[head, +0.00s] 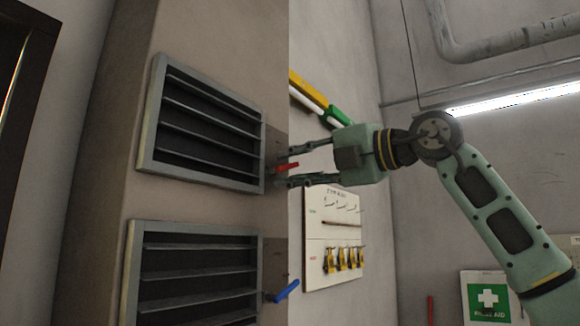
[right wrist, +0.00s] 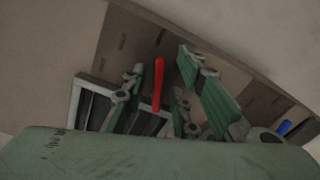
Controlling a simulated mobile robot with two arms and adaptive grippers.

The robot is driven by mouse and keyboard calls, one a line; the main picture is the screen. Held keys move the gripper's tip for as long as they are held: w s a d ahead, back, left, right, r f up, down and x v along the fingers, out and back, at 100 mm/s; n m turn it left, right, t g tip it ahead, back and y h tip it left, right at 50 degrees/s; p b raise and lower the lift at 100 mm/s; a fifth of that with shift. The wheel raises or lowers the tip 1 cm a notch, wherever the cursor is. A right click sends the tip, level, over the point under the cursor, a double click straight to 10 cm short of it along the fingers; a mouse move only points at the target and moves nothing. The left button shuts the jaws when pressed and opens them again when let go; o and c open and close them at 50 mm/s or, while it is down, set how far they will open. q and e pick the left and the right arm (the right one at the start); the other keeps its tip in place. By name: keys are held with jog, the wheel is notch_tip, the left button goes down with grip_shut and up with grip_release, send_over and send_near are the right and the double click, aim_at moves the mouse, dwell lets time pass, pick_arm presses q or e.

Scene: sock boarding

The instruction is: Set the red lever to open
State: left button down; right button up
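The red lever (head: 288,166) sits at the right edge of the upper grey louvred vent (head: 205,124), by the wall corner. In the right wrist view the red lever (right wrist: 158,85) stands between my right gripper's fingers. My right gripper (head: 287,167) is open around the lever, one finger above it and one below in the head view. I cannot tell whether either finger touches it. The lever's base is partly hidden by the fingers. My left gripper is not in view.
A blue lever (head: 287,291) is beside the lower louvred vent (head: 195,275). A white board (head: 333,237) with several yellow-and-black items hangs behind. Yellow and green tubes (head: 322,104) run above it. A green first aid sign (head: 487,298) is at lower right.

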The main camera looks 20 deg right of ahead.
jog(key=v, duration=1.1)
jog(key=shift+s+d+r, duration=0.1)
